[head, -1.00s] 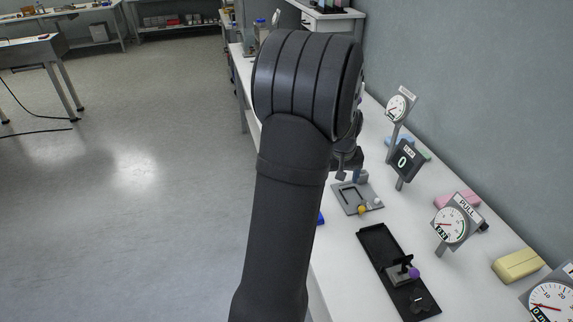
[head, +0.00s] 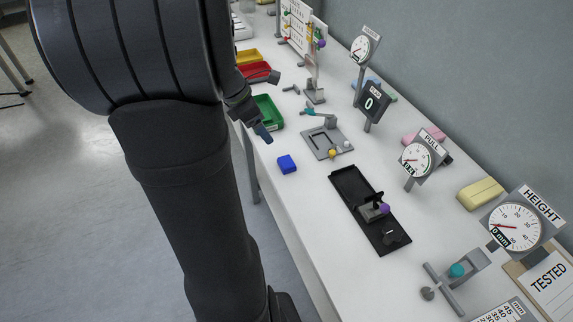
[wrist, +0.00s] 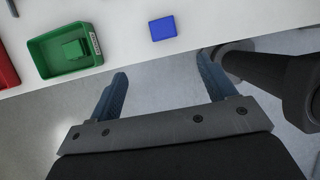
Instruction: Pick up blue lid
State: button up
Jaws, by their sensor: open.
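The blue lid (head: 287,164) is a small blue block-like piece lying on the white bench near its front edge, in the head view. It also shows in the wrist view (wrist: 163,28), beyond my fingertips and between their lines. My gripper (wrist: 162,80) is open and empty, its two blue-grey fingers wide apart. In the wrist view the fingers lie over the floor just outside the bench edge. In the head view my gripper (head: 264,134) is up and left of the lid, apart from it, and partly hidden behind my arm.
A green bin (head: 267,112) with a green piece inside stands left of the lid, with red (head: 258,72) and yellow bins beyond. A grey fixture (head: 326,142) and a black slide track (head: 368,208) lie to the right. Gauges stand along the back. Bare bench surrounds the lid.

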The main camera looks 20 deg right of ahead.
send_over(286, 161)
jog(key=a, duration=0.3)
notch_tip(286, 161, down, 11)
jog(key=shift+w+d+r, duration=0.15)
jog(key=shift+s+x, duration=0.15)
jog(key=shift+x, duration=1.15)
jog(key=shift+s+x, duration=0.1)
jog(key=shift+x, duration=1.25)
jog(key=shift+c, duration=0.5)
jog(key=c, duration=0.9)
